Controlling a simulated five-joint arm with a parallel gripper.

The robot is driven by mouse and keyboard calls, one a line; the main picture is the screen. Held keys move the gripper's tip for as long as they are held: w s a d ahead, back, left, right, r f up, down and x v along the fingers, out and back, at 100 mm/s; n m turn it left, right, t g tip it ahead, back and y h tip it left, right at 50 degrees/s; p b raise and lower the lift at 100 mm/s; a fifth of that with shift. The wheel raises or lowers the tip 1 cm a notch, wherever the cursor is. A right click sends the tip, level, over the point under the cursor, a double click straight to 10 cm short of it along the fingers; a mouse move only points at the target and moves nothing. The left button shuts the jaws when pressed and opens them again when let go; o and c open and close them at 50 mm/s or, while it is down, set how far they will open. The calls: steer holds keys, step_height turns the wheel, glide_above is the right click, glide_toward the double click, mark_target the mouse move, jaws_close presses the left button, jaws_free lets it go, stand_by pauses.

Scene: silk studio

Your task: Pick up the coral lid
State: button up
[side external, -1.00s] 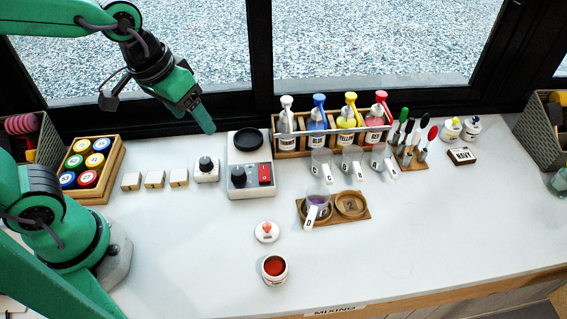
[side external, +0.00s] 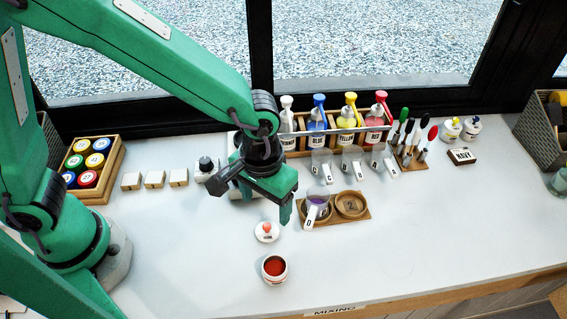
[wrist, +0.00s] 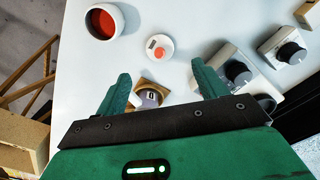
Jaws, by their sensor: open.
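The coral lid (side external: 267,231) is a small white disc with a coral knob, lying on the white table. It also shows in the wrist view (wrist: 159,47), ahead of my fingers and a little right of the middle. Just in front of it stands an open white jar (side external: 274,269) with red-orange contents, seen at the upper left of the wrist view (wrist: 104,21). My gripper (side external: 284,212) is open and empty, above the table to the upper right of the lid in the side view. In the wrist view its two fingers (wrist: 160,90) are spread wide, apart from the lid.
A wooden holder (side external: 329,221) with a purple-filled cup marked D is close right of my gripper. The mixer or hotplate box is partly hidden behind my arm. A rack of pump bottles (side external: 333,137) stands behind. The table's front right is clear.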

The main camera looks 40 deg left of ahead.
mark_target(267, 225)
steer(key=shift+f, duration=0.2)
steer(key=shift+f, duration=1.2)
steer(key=shift+f, duration=0.1)
steer(key=shift+f, duration=2.45)
steer(key=c, duration=1.1)
steer(key=shift+o, duration=0.2)
steer(key=shift+r, duration=0.1)
